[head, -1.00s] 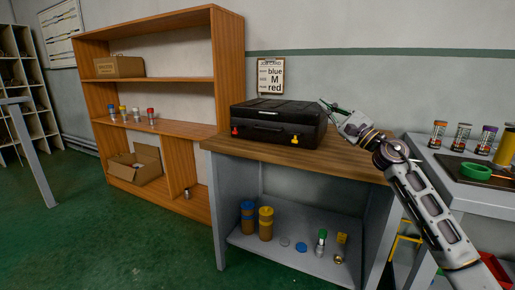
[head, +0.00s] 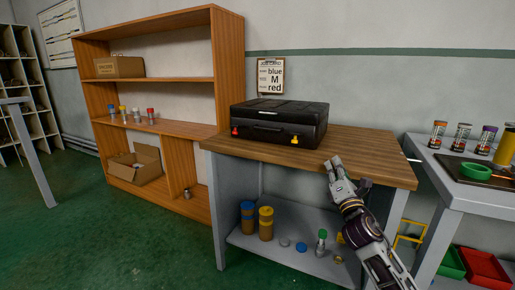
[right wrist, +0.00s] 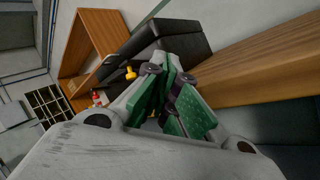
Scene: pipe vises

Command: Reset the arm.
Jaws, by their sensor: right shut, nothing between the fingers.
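My right gripper (head: 335,165) is in front of the workbench's front edge, right of the black case, with nothing in it. In the right wrist view its green-padded fingers (right wrist: 172,85) are closed together, with the black case (right wrist: 160,45) and wooden tabletop beyond them. My right arm comes up from the lower right of the head view. My left gripper does not show.
The black case (head: 279,122) with red and yellow latches sits on the wooden workbench top (head: 370,165). Jars and caps stand on the lower shelf (head: 270,252). A grey side table (head: 440,165) at right holds several small jars. Green floor (head: 110,240) is open at left.

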